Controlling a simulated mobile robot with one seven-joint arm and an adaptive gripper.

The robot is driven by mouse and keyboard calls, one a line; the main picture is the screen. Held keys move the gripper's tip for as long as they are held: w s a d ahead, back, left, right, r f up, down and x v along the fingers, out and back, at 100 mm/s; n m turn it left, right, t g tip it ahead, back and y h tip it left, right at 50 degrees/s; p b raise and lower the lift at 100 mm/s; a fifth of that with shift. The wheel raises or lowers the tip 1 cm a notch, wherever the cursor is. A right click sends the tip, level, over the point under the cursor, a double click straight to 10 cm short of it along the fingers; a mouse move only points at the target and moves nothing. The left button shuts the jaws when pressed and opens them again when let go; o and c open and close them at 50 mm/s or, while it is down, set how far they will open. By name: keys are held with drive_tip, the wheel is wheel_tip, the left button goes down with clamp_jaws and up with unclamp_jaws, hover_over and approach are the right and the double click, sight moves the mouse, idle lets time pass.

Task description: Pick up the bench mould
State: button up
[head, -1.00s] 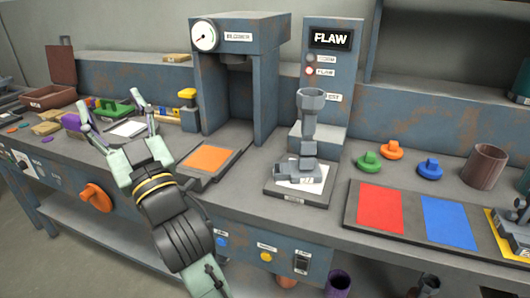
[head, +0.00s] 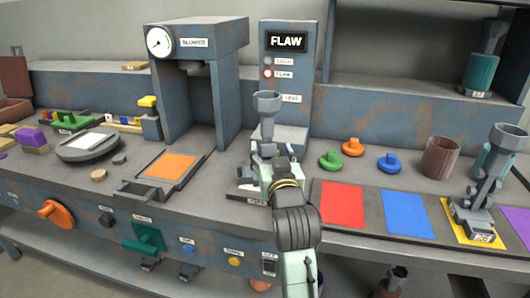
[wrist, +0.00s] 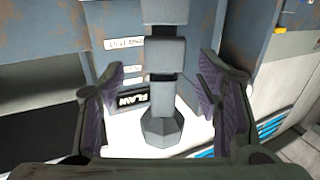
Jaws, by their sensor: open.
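A grey, stacked mould with a cup-shaped top (head: 266,104) stands upright on the test plate in front of the FLAW panel; I take it as the bench mould. Its lower part is largely hidden by my arm in the head view. My gripper (head: 271,160) is at its lower part. In the wrist view, the grey mould (wrist: 163,92) stands between the two spread, purple-padded fingers of my gripper (wrist: 163,78). Gaps show on both sides of it. A similar grey mould (head: 487,180) stands on a yellow pad at the right.
The blower (head: 196,45) stands left of the panel, with an orange pad (head: 168,167) before it. Green (head: 330,160), orange (head: 353,147) and blue (head: 389,163) knobbed pieces and a brown cup (head: 440,157) are to the right. Red (head: 342,204) and blue (head: 406,216) pads lie in front.

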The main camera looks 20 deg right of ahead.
sight(269, 148)
drive_tip(key=shift+a+f+p+x, duration=0.1)
drive_tip(key=shift+p+x, duration=0.35)
drive_tip(key=shift+x, duration=0.95)
drive_tip(key=shift+a+f+p+x, duration=0.15)
drive_tip(key=shift+p+x, duration=0.25)
drive_tip(key=shift+x, duration=0.95)
drive_tip(key=shift+c, duration=0.3)
clamp_jaws()
drive_tip(key=shift+r, duration=0.15)
